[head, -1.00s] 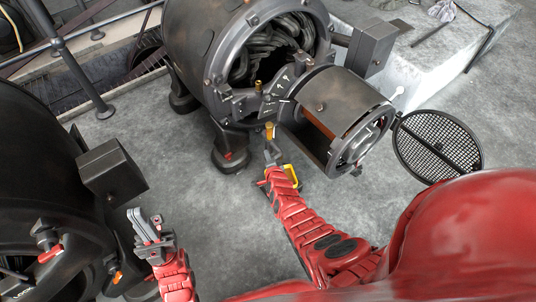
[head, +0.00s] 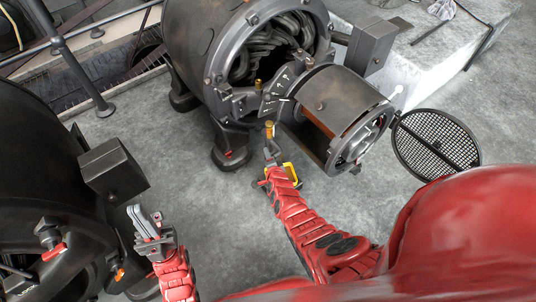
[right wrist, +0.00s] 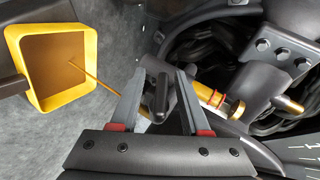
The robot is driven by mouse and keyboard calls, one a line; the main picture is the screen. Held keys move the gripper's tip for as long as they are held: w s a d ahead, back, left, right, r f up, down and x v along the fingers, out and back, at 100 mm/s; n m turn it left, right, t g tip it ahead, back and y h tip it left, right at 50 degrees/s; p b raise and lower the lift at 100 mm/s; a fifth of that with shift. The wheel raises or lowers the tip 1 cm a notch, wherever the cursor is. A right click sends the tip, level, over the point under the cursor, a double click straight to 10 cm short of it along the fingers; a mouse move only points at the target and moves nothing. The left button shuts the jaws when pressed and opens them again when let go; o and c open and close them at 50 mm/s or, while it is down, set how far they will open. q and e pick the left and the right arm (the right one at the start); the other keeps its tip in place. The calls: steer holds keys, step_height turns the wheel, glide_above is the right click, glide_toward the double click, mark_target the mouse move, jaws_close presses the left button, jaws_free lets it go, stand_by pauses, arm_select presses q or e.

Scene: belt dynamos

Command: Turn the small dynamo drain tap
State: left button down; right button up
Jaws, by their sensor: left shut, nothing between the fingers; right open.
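The drain tap shows in the right wrist view as a short dark handle (right wrist: 161,94) by a brass fitting (right wrist: 217,99) with a red ring. My right gripper (right wrist: 160,74) is open, its two fingers on either side of the handle; contact cannot be told. In the head view a brass piece (head: 269,130) shows low on the middle dynamo (head: 225,75), just above my right gripper (head: 270,151). My left gripper (head: 137,209) is shut and empty, left of the right arm and apart from the tap.
A yellow square container (right wrist: 53,70) is beside the tap; a thin brown line runs from its inside toward the tap. A round mesh cover (head: 437,146) stands open at right. Another dark dynamo (head: 35,165) is at left. Bare floor (head: 185,165) lies between.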

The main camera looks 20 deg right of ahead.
steer(key=p+v, duration=0.8)
steer(key=v, duration=0.8)
steer(key=shift+p, duration=0.35)
steer(key=shift+s+r, duration=0.1)
steer(key=shift+r, duration=0.1)
